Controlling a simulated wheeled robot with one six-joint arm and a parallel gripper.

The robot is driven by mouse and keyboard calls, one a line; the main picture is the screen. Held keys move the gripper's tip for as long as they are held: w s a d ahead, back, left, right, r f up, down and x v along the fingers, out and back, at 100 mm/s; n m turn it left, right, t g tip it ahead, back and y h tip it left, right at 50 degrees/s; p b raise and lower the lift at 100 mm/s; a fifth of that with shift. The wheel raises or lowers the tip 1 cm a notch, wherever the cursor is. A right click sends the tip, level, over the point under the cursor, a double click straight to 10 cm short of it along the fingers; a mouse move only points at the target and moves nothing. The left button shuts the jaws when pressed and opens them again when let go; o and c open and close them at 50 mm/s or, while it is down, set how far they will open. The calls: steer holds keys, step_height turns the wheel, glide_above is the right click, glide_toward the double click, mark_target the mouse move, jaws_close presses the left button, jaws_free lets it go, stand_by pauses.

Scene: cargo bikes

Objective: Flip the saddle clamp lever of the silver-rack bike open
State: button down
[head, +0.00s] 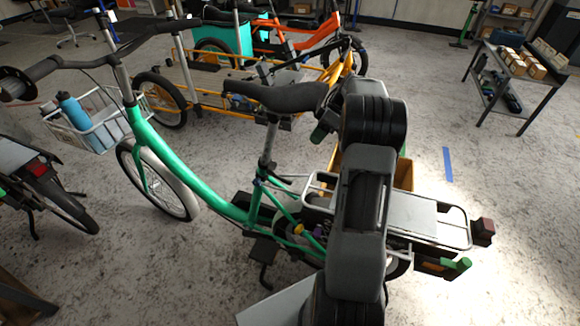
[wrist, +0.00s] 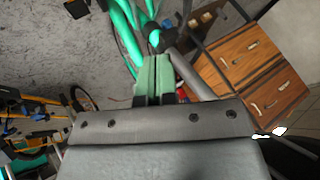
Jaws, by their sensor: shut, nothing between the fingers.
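The green bike (head: 170,160) with the silver rack (head: 425,222) stands across the middle of the head view. Its black saddle (head: 285,97) sits on a silver seat post (head: 268,150). The saddle clamp (head: 260,182) is at the foot of the post; its lever is too small to tell clearly. My gripper (head: 320,132) is right of the post, below the saddle's rear, partly hidden by my arm. In the wrist view my gripper's green fingers (wrist: 152,72) are shut and empty. They point toward the dark clamp area (wrist: 157,38), beside the silver post (wrist: 190,72). Contact cannot be told.
An orange-yellow cargo bike (head: 215,95) stands behind. A white basket (head: 100,125) with a blue bottle (head: 72,112) is at the front left. A table with boxes (head: 515,80) is at the back right. Floor is free on the right. Wooden drawers (wrist: 250,75) show in the wrist view.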

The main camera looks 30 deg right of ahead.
steer(key=s+a+f+b, duration=0.2)
steer(key=s+a+f, duration=0.1)
steer(key=a+f, duration=0.4)
steer(key=shift+a+f+b, duration=0.3)
steer(key=shift+a+b, duration=0.05)
steer(key=shift+a, duration=1.15)
